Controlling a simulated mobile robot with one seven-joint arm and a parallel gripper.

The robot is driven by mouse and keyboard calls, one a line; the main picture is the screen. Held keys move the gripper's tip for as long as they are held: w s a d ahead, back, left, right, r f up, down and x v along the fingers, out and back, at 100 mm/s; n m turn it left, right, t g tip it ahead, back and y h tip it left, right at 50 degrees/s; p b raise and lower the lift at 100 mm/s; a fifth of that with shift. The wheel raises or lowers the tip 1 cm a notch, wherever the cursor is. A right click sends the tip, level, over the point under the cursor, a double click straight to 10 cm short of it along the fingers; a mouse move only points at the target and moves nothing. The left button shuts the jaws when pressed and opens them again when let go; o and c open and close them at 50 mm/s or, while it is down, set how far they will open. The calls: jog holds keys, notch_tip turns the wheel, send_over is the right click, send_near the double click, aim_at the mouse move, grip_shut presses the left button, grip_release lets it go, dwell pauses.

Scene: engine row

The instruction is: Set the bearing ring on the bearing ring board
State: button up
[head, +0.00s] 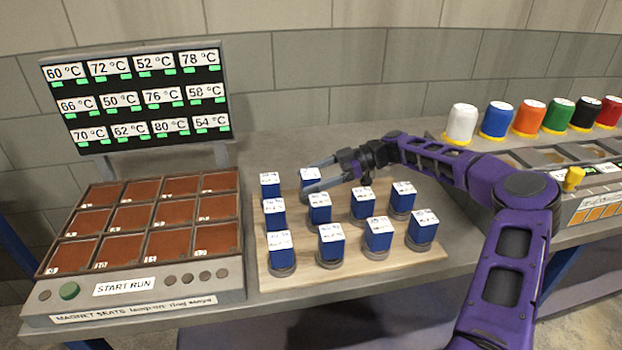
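My gripper (310,177) is over the back of a wooden board (420,262), with its fingers on either side of a blue block (309,174) with a white-labelled top. I cannot tell whether the fingers touch this block or only surround it. Several similar blue blocks stand on the board, such as a front one (331,243), with round grey bases under those whose bottoms show. Their small labels are unreadable. No loose ring is clearly visible, and I cannot tell which thing is the bearing ring or whether this board is the bearing ring board.
At left is a magnet seat unit (237,283) with brown square cells and a green button (69,291). A temperature display (139,92) stands behind it. Coloured cups, including a white one (462,121), line the back right. Bare bench (270,145) lies behind the board.

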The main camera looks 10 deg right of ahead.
jog(key=v, duration=1.2)
dwell(0.3)
